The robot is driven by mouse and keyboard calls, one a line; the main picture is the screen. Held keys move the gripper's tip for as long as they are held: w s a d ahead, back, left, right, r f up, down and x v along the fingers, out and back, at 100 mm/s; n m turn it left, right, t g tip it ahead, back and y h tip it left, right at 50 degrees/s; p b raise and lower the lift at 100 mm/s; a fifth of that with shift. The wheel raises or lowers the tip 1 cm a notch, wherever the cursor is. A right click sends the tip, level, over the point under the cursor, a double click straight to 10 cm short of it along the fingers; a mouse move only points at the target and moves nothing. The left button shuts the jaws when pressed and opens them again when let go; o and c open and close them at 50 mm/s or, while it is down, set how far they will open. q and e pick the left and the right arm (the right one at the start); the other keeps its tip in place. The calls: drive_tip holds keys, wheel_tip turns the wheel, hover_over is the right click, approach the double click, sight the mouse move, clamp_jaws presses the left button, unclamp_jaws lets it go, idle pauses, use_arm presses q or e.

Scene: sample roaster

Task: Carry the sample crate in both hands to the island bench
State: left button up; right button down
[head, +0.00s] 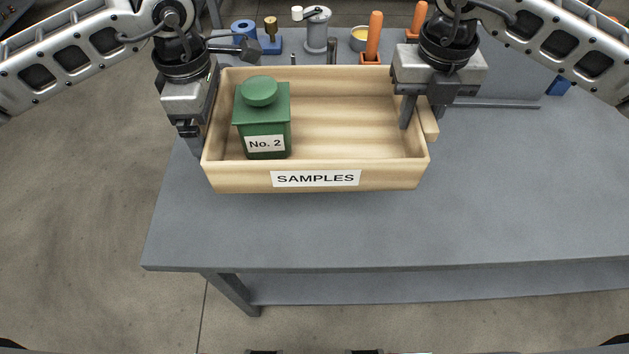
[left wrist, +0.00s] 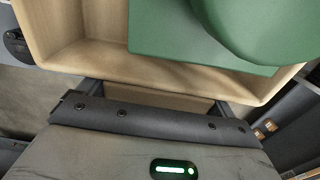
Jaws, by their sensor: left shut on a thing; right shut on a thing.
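The sample crate (head: 330,78) is an open, light wooden box labelled SAMPLES, level over the grey bench top (head: 400,235). I cannot tell whether it touches the bench. A green tin (head: 263,115) marked No. 2 stands upright in its left part. My left gripper (head: 197,140) is shut on the crate's left end; the crate's wood also shows between its fingers in the left wrist view (left wrist: 165,101). My right gripper (head: 421,115) is shut on the right end, with one finger inside the wall and a wooden handle block (head: 430,125) beside it.
Along the back stand a blue roll (head: 244,30), a grey grinder-like canister (head: 316,32), a yellow-filled cup (head: 359,39) and orange-handled tools (head: 374,35). The bench is clear in front and right of the crate. Open floor (head: 80,200) lies left.

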sight(404, 155)
use_arm(q)
wheel_tip(404, 155, down, 5)
drive_tip(key=b, duration=0.4)
drive_tip(key=shift+s+f, duration=0.1)
drive_tip(key=shift+f, duration=0.1)
use_arm(e)
wheel_tip(404, 155, down, 5)
drive_tip(key=shift+w+f, duration=0.1)
drive_tip(key=shift+w, duration=0.05)
use_arm(q)
drive_tip(key=shift+d+f, duration=0.1)
use_arm(e)
drive_tip(key=shift+f, duration=0.1)
use_arm(q)
wheel_tip(404, 155, down, 6)
drive_tip(key=b, duration=0.5)
drive_tip(key=shift+r+b, duration=0.25)
drive_tip(key=shift+b, duration=0.15)
use_arm(e)
wheel_tip(404, 155, down, 6)
drive_tip(key=shift+r, duration=0.25)
use_arm(q)
drive_tip(key=o, duration=1.1)
drive_tip(key=shift+r, duration=0.25)
use_arm(e)
drive_tip(key=c, duration=1.1)
unclamp_jaws()
drive_tip(key=shift+r, duration=0.25)
drive_tip(key=shift+o, duration=0.2)
